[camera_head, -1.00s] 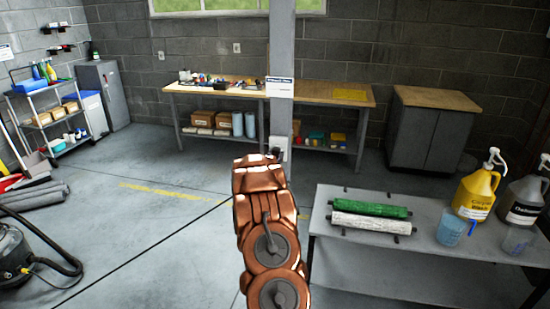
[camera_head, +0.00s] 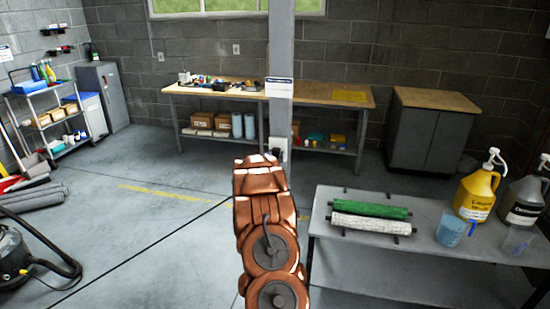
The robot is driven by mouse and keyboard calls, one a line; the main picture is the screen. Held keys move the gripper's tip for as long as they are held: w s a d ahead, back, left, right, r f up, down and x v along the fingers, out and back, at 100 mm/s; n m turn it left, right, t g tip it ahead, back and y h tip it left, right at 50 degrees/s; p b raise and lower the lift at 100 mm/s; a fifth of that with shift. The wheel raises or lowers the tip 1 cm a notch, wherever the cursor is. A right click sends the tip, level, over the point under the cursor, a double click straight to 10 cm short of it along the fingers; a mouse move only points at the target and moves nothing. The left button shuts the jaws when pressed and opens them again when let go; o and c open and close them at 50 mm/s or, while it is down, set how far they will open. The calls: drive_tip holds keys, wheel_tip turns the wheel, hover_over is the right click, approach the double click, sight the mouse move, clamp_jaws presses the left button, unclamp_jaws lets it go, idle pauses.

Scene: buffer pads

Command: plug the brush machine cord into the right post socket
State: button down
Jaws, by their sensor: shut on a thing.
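The grey post (camera_head: 281,50) stands in the middle with a white label. A small pale socket box (camera_head: 279,142) is low on it, just beyond my arm's end. My gripper (camera_head: 268,155) is at the far end of my copper arm, close in front of this box in the picture. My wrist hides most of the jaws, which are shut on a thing. I take it as the plug of the brush machine cord, but no cord shows clearly. Whether the plug touches the socket cannot be told. The brush machine cannot be made out.
A grey bench (camera_head: 440,262) at right bears green and white rolls, jugs and measuring cups. A long workbench (camera_head: 225,92) stands at the back. A dark vacuum-like machine (camera_head: 12,258) with a hose lies at far left.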

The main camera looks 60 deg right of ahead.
drive_tip(key=c, duration=0.7)
unclamp_jaws()
drive_tip(key=shift+o, duration=0.2)
drive_tip(key=shift+a, duration=0.1)
drive_tip(key=v, duration=1.1)
drive_tip(key=shift+s+a, duration=0.2)
drive_tip(key=shift+a, duration=0.15)
drive_tip(key=shift+r, duration=0.1)
